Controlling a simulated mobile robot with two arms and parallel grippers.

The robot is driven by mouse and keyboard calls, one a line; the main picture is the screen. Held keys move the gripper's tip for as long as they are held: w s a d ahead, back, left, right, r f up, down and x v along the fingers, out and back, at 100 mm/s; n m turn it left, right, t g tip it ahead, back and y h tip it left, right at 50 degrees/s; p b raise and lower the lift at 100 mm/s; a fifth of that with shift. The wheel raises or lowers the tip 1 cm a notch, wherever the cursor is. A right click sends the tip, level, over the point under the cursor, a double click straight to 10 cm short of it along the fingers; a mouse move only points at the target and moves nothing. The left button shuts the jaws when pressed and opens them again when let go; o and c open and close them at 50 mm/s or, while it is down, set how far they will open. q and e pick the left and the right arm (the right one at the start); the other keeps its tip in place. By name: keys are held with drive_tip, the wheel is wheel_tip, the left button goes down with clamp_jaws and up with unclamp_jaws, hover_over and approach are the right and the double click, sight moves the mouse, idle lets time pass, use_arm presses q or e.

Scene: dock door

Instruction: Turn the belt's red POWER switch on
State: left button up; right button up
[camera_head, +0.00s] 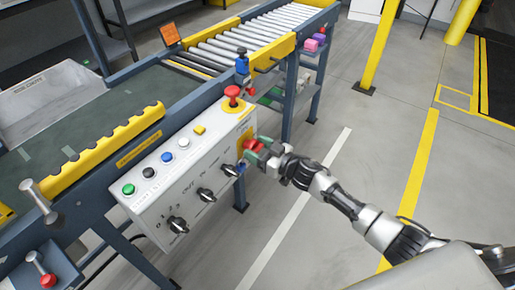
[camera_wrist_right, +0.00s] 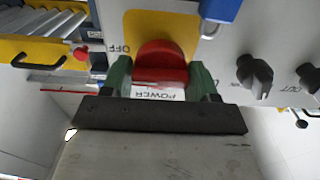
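The red POWER switch (camera_head: 253,145) is on a yellow plate at the right end of the belt's white control panel (camera_head: 185,170). In the right wrist view the red switch (camera_wrist_right: 160,65) sits on its yellow plate, with OFF printed to its left and an upside-down POWER label below it. My right gripper (camera_head: 257,150) is at the switch. Its green fingers (camera_wrist_right: 161,78) stand on either side of the red handle and appear to touch it. The fingers hide part of the plate. My left gripper is not in view.
A blue padlock-like part (camera_wrist_right: 220,10) is close to my right finger. Black knobs (camera_head: 205,195) and coloured buttons line the panel. The roller conveyor (camera_head: 245,40) lies behind; floor to the right is clear.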

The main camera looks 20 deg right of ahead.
drive_tip(key=c, duration=0.5)
drive_tip(key=shift+o, duration=0.2)
